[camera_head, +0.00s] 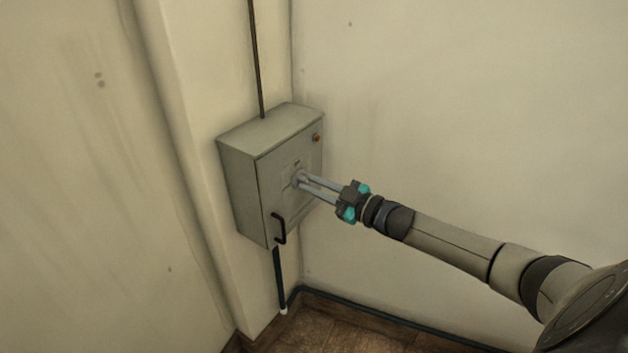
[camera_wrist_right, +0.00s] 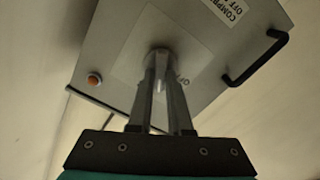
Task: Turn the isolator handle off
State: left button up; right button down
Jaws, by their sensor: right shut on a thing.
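The isolator handle (camera_wrist_right: 158,60) is a small grey part at the middle of the front of a grey wall box (camera_head: 245,195). My right gripper (camera_head: 300,180) reaches the box front from the right, with both fingers at the handle. In the right wrist view its fingers (camera_wrist_right: 160,75) are shut on the handle and hide most of it. A pale plate lies behind the handle, with lettering partly covered by the fingers. The handle's exact angle is hard to tell. My left gripper is not in view.
The box has a black door pull (camera_head: 279,229) at its lower left and an orange-red button (camera_head: 316,137) at its upper right. It hangs in a wall corner. A dark conduit (camera_head: 256,60) runs up from it, and a pipe (camera_head: 279,280) runs down to the floor.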

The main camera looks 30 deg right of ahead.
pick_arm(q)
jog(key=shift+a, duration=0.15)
pick_arm(e)
jog(key=n, duration=1.2)
jog(key=shift+s+a+f, duration=0.1)
jog(key=shift+f, duration=0.2)
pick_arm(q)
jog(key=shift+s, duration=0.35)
pick_arm(e)
jog(key=c, duration=1.2)
grip_release()
jog(key=o, duration=0.3)
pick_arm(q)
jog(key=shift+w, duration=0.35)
pick_arm(e)
jog(key=shift+o, duration=0.3)
